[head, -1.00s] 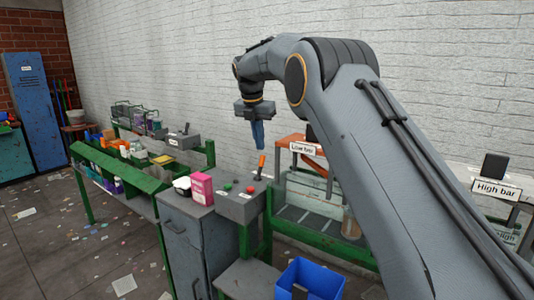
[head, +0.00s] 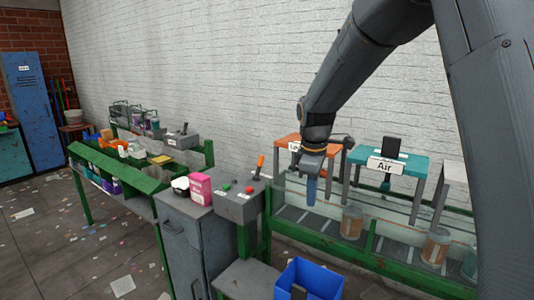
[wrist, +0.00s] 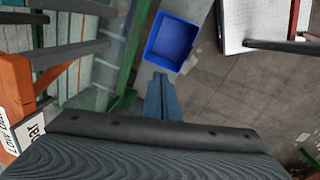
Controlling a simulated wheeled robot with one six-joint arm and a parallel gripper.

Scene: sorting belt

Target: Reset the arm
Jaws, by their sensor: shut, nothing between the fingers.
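My gripper (head: 311,190) hangs at the end of my arm, pointing down, in front of the green-framed belt at the right of the head view. Its blue fingers are shut with nothing between them. The gripper is well above that bin and touches nothing that I can see.
An orange stand (head: 290,140) and a teal stand labelled "Air" (head: 400,162) rise behind the gripper. The blue bin (head: 318,277) sits in front.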

